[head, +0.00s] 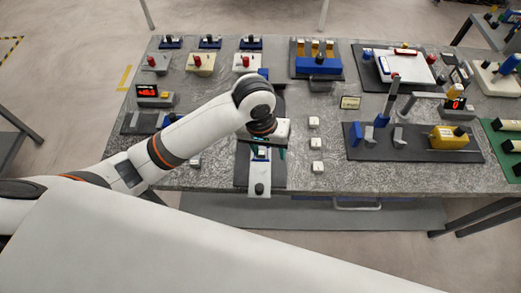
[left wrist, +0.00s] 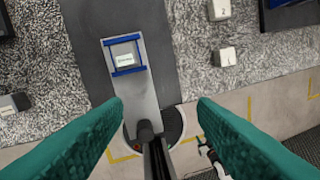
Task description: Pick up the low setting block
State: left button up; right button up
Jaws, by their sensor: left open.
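My left gripper (head: 268,149) is open above the dark mat at the near middle of the table. In the left wrist view its two teal fingers (left wrist: 160,104) stand wide apart with nothing between their tips. Below them is a grey fixture (left wrist: 142,92) with a blue-edged seat and a small label; it also shows in the head view (head: 259,179), partly hidden by the gripper. Small white blocks stand to its right; the near one (left wrist: 227,57) is marked 1 and another (left wrist: 221,9) is marked 2. I cannot tell which thing is the low setting block. My right gripper is not in view.
Red-knobbed boxes (head: 200,63) stand at the back left. A blue holder with yellow blocks (head: 318,65) stands at the back middle. A yellow device (head: 448,138) and posts occupy the mat at right.

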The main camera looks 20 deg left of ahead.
pick_arm(q)
jog(key=w+a+r+n+y, duration=0.2)
jog(key=w+a+r, duration=0.1)
jog(key=w, duration=0.1)
jog(key=p, duration=0.1)
send_over(261, 152)
jog(key=shift+g, duration=0.3)
jog(key=f, duration=0.6)
jog(key=shift+s+f, duration=0.35)
jog(key=f, duration=0.1)
jog(key=f+p, duration=0.1)
jog(key=f, duration=0.3)
jog(key=shift+w+f+p, duration=0.15)
jog(key=shift+w+p, duration=0.2)
jog(key=shift+c, duration=1.1)
grip_shut()
